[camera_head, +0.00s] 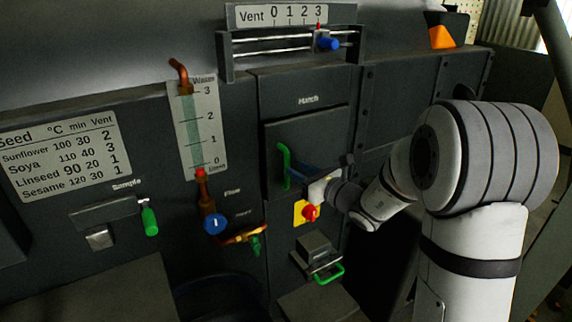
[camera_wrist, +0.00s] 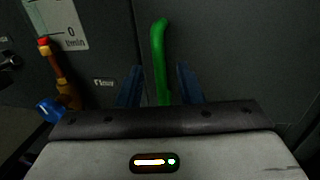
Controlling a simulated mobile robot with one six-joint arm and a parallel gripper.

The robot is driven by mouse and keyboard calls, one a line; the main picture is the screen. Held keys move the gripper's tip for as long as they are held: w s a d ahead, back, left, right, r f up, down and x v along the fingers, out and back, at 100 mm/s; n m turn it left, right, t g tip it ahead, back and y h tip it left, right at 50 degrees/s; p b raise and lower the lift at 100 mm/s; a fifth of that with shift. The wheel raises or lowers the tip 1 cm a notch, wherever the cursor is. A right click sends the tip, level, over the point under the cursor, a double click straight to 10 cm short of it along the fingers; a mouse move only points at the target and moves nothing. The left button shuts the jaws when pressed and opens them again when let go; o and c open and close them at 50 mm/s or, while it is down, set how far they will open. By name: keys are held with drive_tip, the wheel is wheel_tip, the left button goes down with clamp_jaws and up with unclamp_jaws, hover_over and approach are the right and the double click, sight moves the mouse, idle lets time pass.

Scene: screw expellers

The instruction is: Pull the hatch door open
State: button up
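The hatch door (camera_head: 322,130) is a dark panel under the "Hatch" label, and it looks shut. Its green upright bar handle (camera_head: 283,160) is on the door's left part. My gripper (camera_head: 291,176) reaches in from the right at the handle. In the wrist view the handle (camera_wrist: 158,50) stands between the two blue fingers of my gripper (camera_wrist: 159,88), with a visible gap on each side. The fingers are open and not closed on it. The handle's lower end is hidden behind my gripper body.
A red knob on a yellow plate (camera_head: 304,212) sits just below my gripper. A lower box with a green handle (camera_head: 329,274) is beneath it. The flow valve with a blue knob (camera_head: 214,223) and the sight gauge (camera_head: 197,125) stand left. A vent slider (camera_head: 327,44) is above.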

sight(288, 164)
drive_tip(key=x, duration=0.5)
drive_tip(key=shift+w+a, duration=0.15)
drive_tip(key=shift+a, duration=0.05)
clamp_jaws()
idle(0.4)
